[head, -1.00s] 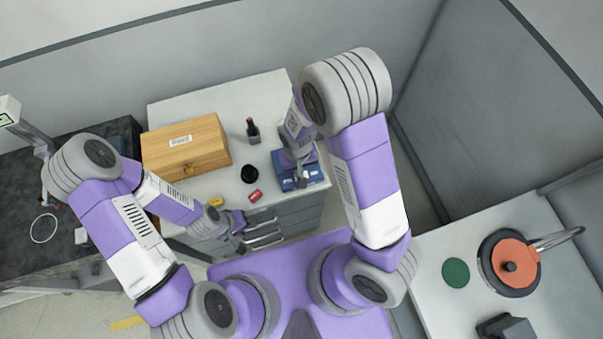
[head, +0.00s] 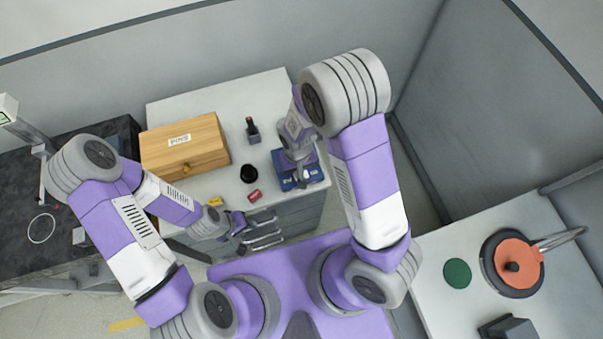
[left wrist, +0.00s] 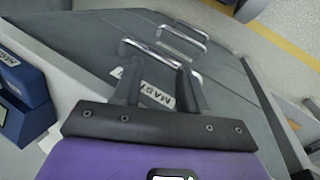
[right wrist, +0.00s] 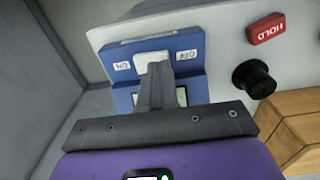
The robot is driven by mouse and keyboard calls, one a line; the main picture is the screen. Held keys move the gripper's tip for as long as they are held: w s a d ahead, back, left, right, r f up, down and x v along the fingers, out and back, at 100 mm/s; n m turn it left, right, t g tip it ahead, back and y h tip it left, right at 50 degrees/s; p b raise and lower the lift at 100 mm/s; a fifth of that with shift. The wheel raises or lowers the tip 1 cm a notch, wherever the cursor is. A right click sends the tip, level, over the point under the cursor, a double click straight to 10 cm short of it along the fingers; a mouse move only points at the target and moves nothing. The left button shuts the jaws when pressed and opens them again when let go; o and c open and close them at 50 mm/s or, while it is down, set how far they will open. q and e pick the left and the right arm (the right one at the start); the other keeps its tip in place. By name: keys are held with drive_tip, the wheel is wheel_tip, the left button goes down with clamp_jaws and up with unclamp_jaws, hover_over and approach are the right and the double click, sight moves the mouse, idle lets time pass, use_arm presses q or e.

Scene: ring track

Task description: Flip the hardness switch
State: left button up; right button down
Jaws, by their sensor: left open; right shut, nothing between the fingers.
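The blue switch box (right wrist: 165,57) stands at the table's right end, also in the head view (head: 279,160). A white rocker switch (right wrist: 151,57) is on its top, with small white labels at either side, the right one reading OFF. My right gripper (right wrist: 157,68) is shut and empty, its fingertips at the rocker's near edge; I cannot tell whether they touch it. The fingers partly hide a small screen (right wrist: 182,97). In the head view my right gripper (head: 299,178) is over the box. My left gripper (left wrist: 160,72) is open and empty near the drawer handles.
Near the switch box are a black knob (right wrist: 254,78), a red HOLD block (right wrist: 267,28) and a wooden box (head: 183,146). A dark bottle (head: 252,131) stands behind. Drawer handles (head: 262,226) project at the front. A pan with orange lid (head: 516,260) sits on the right counter.

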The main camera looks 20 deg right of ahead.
use_arm(q)
drive_tip(key=shift+f+b, duration=0.5)
use_arm(e)
drive_tip(key=shift+f, duration=0.6)
use_arm(q)
drive_tip(key=shift+r, duration=0.1)
use_arm(e)
drive_tip(key=shift+r, duration=0.1)
wheel_tip(320, 180, up, 7)
drive_tip(key=p, duration=0.6)
use_arm(q)
wheel_tip(320, 180, up, 6)
drive_tip(key=shift+f, duration=0.2)
drive_tip(key=shift+s, duration=0.1)
